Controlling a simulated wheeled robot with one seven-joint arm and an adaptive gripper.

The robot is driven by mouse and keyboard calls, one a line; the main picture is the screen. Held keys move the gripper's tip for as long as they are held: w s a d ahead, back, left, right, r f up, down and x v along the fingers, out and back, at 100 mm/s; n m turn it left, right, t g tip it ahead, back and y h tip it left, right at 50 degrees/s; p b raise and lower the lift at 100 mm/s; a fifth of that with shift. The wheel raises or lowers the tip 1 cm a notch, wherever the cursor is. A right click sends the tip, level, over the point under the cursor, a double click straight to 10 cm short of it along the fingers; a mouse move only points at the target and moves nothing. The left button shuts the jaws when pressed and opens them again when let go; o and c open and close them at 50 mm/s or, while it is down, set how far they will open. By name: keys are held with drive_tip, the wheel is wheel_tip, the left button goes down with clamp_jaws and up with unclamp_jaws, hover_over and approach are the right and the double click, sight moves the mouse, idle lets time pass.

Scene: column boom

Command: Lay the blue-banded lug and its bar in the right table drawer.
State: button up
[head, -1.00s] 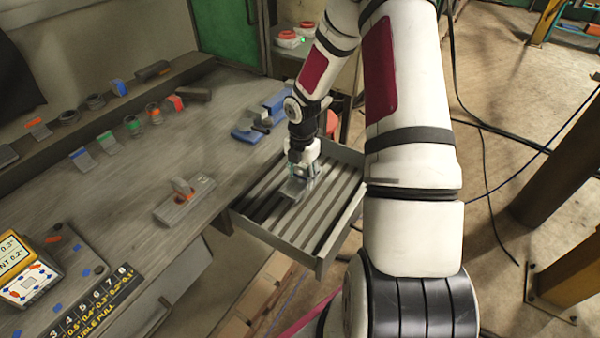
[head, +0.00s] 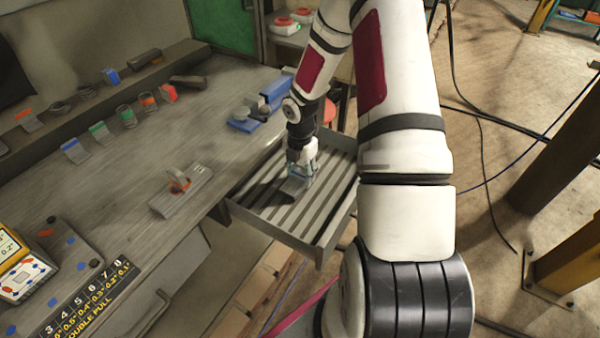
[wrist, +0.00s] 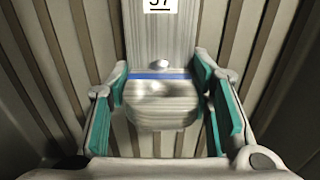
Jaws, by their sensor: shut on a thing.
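My gripper (head: 302,172) is down inside the open right table drawer (head: 333,222). In the wrist view my gripper (wrist: 162,88) has its teal-padded fingers on both sides of the blue-banded lug (wrist: 160,92) and is shut on it. The lug is a rounded metal piece with a blue stripe. Its flat metal bar (wrist: 160,40) runs away from it toward the top of the view and bears a white number label, cut off at the edge. The bar (head: 292,186) also shows in the head view, over the drawer's ribs. I cannot tell whether it touches them.
The drawer floor has raised parallel ribs. An orange-banded lug on a plate (head: 184,192) lies on the table left of the drawer. A blue fixture (head: 243,124) stands on the table behind it. Several coloured pieces line the back ledge. The drawer's front half is bare.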

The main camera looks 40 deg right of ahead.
drive_tip(key=o, duration=1.6)
drive_tip(key=shift+o, duration=0.2)
wheel_tip(320, 180, up, 12)
drive_tip(key=shift+f, duration=0.1)
drive_tip(key=shift+a+r, duration=0.1)
drive_tip(key=shift+r, duration=0.3)
drive_tip(key=s+a+r+m+h, duration=0.1)
drive_tip(key=s+a+r+m, duration=0.25)
drive_tip(key=r, duration=0.25)
drive_tip(key=s+a+r+m+t+h, duration=0.1)
drive_tip(key=s+a+r+m, duration=0.1)
drive_tip(key=a+r+m, duration=0.3)
drive_tip(key=s+a+r+m+h, duration=0.1)
drive_tip(key=s+a+r+m, duration=0.15)
drive_tip(key=r, duration=0.45)
drive_tip(key=s+a+r+m+t+y, duration=0.1)
drive_tip(key=s+a+r+m, duration=0.2)
drive_tip(key=s, duration=0.4)
drive_tip(key=s+a+r+m+t+y, duration=0.2)
drive_tip(key=s+a+r+m, duration=0.1)
drive_tip(key=s+a+m, duration=0.2)
drive_tip(key=s+m, duration=0.2)
drive_tip(key=m, duration=0.1)
drive_tip(key=shift+s+a+r, duration=0.2)
drive_tip(key=shift+a+r, duration=0.05)
